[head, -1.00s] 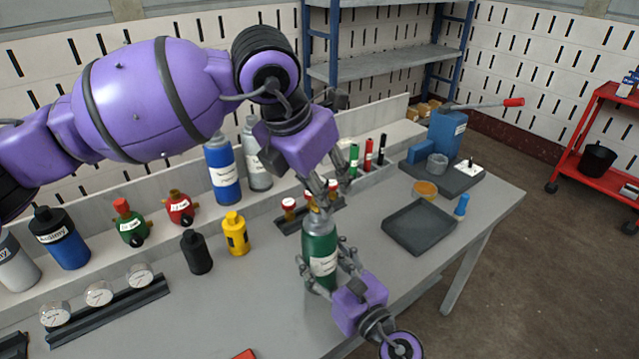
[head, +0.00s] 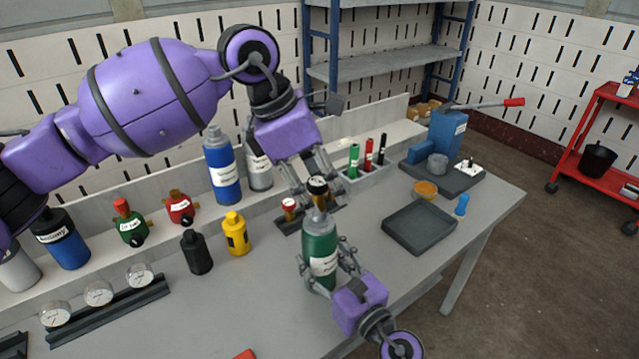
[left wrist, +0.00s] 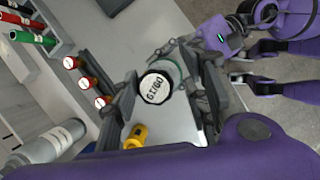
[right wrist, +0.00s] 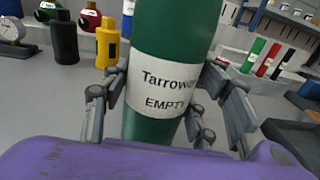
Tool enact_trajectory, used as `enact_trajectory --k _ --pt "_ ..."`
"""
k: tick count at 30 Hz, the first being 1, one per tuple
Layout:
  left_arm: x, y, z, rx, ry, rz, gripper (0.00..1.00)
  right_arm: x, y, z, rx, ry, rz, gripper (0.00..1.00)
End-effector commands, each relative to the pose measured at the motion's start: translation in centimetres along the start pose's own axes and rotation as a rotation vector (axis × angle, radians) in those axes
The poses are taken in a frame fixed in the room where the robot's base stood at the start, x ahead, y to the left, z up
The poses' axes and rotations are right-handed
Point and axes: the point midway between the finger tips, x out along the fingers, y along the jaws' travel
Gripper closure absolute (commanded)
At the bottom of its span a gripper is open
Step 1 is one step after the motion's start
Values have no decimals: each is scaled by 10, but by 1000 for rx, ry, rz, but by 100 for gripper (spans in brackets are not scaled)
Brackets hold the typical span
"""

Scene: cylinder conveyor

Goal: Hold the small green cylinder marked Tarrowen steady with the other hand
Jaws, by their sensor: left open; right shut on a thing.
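The green cylinder (head: 319,246) is upright at the table's front middle, with a grey shoulder and a black-rimmed cap (head: 317,187) with a white top. In the right wrist view its label (right wrist: 163,90) reads "Tarrowe…" and "EMPTY". My right gripper (head: 332,270) is shut around its lower body from the front right. Whether its base touches the table is unclear. My left gripper (head: 313,181) is open above it, coming from the back left. In the left wrist view its fingers lie on either side of the marked cap (left wrist: 156,88), without a visible grip.
A black bottle (head: 196,252) and yellow bottle (head: 236,234) stand to the left. A rack (head: 288,222) with red-topped pieces is just behind the cylinder. A dark tray (head: 419,228) lies to the right.

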Motion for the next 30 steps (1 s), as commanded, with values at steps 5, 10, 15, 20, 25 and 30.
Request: enact_trajectory --k 5,10,15,20,25,30 --pt "0 0 0 95 0 -39 58 0 0 2 0 -3 0 77" --pt "0 0 0 101 0 -40 58 0 0 2 0 -3 0 77" --pt "-1 1 0 99 0 -39 58 0 0 2 0 -3 0 77" --pt "0 4 -1 99 0 -39 58 0 0 2 0 -3 0 77" --pt "6 4 -4 98 1 -40 58 0 0 2 0 -3 0 77" --pt "18 4 -9 98 1 -40 58 0 0 2 0 -3 0 77"
